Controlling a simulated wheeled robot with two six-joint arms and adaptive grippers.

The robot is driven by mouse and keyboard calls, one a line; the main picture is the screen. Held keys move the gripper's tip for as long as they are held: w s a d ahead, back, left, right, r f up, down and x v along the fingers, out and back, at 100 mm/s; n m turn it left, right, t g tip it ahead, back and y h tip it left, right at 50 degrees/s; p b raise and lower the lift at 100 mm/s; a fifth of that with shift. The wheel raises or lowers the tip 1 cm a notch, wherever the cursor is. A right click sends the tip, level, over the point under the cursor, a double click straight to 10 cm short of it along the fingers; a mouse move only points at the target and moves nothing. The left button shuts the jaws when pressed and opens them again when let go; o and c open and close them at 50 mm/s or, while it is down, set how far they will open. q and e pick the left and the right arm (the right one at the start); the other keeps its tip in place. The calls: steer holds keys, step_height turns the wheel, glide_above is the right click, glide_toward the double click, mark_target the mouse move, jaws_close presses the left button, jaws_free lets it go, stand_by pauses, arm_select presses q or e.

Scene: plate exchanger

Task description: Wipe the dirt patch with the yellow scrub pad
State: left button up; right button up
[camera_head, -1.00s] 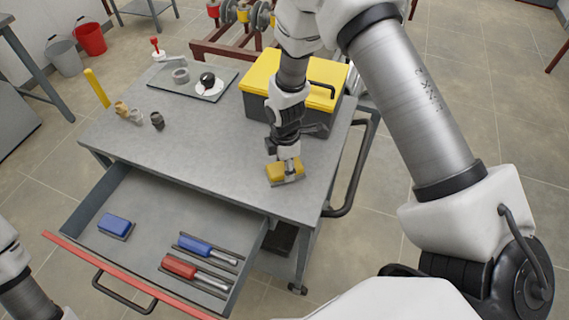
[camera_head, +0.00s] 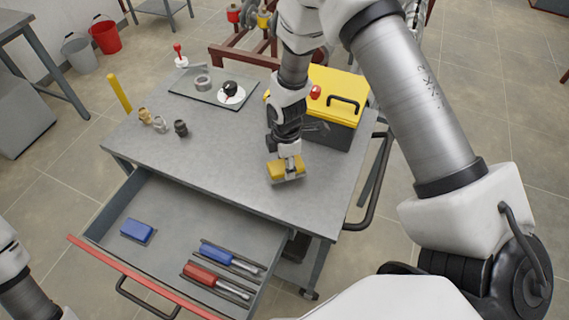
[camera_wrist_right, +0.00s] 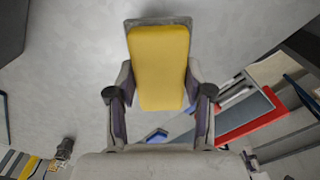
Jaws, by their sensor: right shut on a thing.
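The yellow scrub pad (camera_head: 284,170) is in my right gripper (camera_head: 287,157), over the grey tabletop of the cart near its front right. The right wrist view shows the pad (camera_wrist_right: 159,66) between the two fingers of the gripper (camera_wrist_right: 160,98), which are shut on its sides. A grey backing rims the pad. I cannot tell whether the pad touches the tabletop. I cannot make out the dirt patch for sure; a faint darker area shows beyond the pad's far end in the wrist view. Only part of my left arm shows at lower left; its gripper is out of view.
A yellow-lidded toolbox (camera_head: 344,103) stands just behind my right gripper. A tray (camera_head: 198,96) and several small fittings (camera_head: 160,124) are at the back and left. The open drawer (camera_head: 172,233) holds a blue block (camera_head: 137,230) and blue- and red-handled tools. The middle tabletop is clear.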

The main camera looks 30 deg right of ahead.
steer(key=shift+s+r+p, duration=0.1)
steer(key=shift+r+p, duration=0.25)
steer(key=shift+r, duration=0.35)
steer(key=r+p, duration=0.2)
steer(key=shift+w+a+r, duration=0.1)
steer(key=shift+w+r, duration=0.2)
steer(key=shift+s+r+p, duration=0.2)
steer(key=shift+r+p, duration=0.1)
steer(key=shift+p, duration=0.05)
steer(key=shift+w+f, duration=0.1)
